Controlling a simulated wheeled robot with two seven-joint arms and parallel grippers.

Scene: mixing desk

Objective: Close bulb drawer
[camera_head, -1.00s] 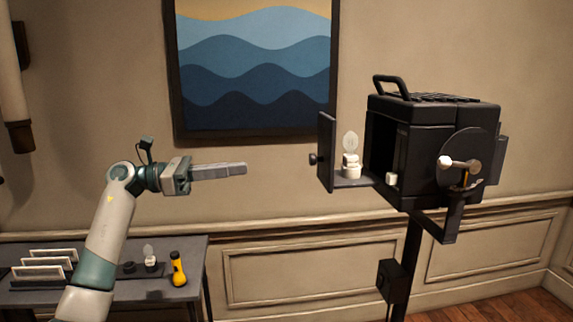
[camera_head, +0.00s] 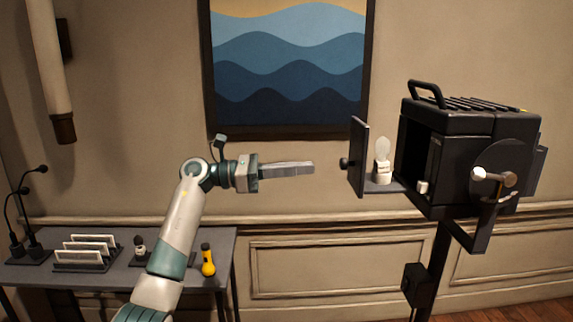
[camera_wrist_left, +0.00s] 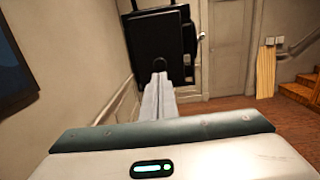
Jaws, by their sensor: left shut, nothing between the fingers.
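The bulb drawer (camera_head: 358,157) stands pulled out from the left side of a black lamp housing (camera_head: 468,150). Its upright front panel has a round dark knob facing left. A white bulb (camera_head: 382,160) stands upright in a socket on the drawer's tray. My left gripper (camera_head: 312,168) is shut and empty, pointing right at about knob height, with a gap before the knob. In the left wrist view, the shut fingers (camera_wrist_left: 158,98) point at the black drawer front (camera_wrist_left: 160,45), and their tips overlap its lower part. My right gripper is not in view.
The housing stands on a dark post with a small box (camera_head: 416,285) on it. A table (camera_head: 210,240) at lower left holds a yellow flashlight (camera_head: 207,260), a card rack (camera_head: 88,252) and microphones. A wave picture (camera_head: 290,65) hangs on the wall behind.

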